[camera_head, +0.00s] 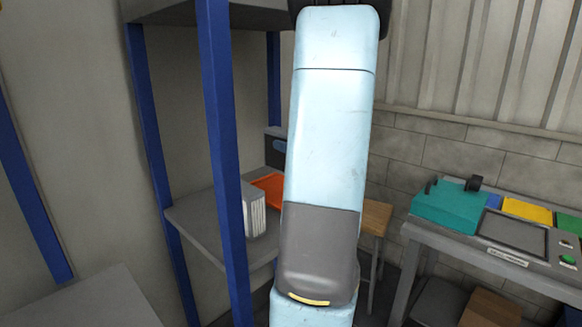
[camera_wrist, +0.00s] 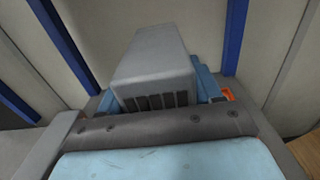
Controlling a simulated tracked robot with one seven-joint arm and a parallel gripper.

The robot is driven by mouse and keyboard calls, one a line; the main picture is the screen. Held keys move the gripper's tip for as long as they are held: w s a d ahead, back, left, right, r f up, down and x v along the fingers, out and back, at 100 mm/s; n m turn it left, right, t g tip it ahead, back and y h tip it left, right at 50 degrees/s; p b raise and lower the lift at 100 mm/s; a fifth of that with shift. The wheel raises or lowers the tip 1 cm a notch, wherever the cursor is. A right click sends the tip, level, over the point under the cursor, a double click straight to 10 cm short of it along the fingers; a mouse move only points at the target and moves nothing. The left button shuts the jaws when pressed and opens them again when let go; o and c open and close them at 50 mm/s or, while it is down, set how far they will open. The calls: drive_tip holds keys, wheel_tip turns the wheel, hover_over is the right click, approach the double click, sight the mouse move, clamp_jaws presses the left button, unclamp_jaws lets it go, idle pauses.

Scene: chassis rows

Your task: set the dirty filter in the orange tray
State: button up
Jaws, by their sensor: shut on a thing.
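A grey block with dark slots along its near edge, which I take for the dirty filter (camera_wrist: 153,57), fills the middle of the wrist view. My gripper (camera_wrist: 158,103) is shut on it; the fingertips are mostly hidden. The orange tray (camera_head: 268,184) lies on the shelf in the head view, its right part hidden by my arm. A small piece of orange (camera_wrist: 229,94) shows right of the block in the wrist view. A grey box with white pleats (camera_head: 254,215) stands left of the tray in the head view. My gripper is hidden there.
Blue posts (camera_head: 219,150) frame the grey shelf (camera_head: 204,223). At right, a grey bench (camera_head: 470,245) holds a teal case (camera_head: 450,205) and a yellow bin (camera_head: 527,211). A wooden stool (camera_head: 376,216) stands between shelf and bench. A cardboard box (camera_head: 491,309) is below the bench.

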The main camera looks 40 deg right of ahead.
drive_tip(key=w+d+f, duration=0.4)
drive_tip(key=w+f, duration=0.1)
drive_tip(key=f, duration=0.5)
drive_tip(key=shift+w+d, duration=0.2)
drive_tip(key=shift+d, duration=0.2)
drive_tip(key=shift+f, duration=0.15)
drive_tip(key=o, duration=1.2)
drive_tip(key=s, duration=1.2)
drive_tip(key=shift+d, duration=0.45)
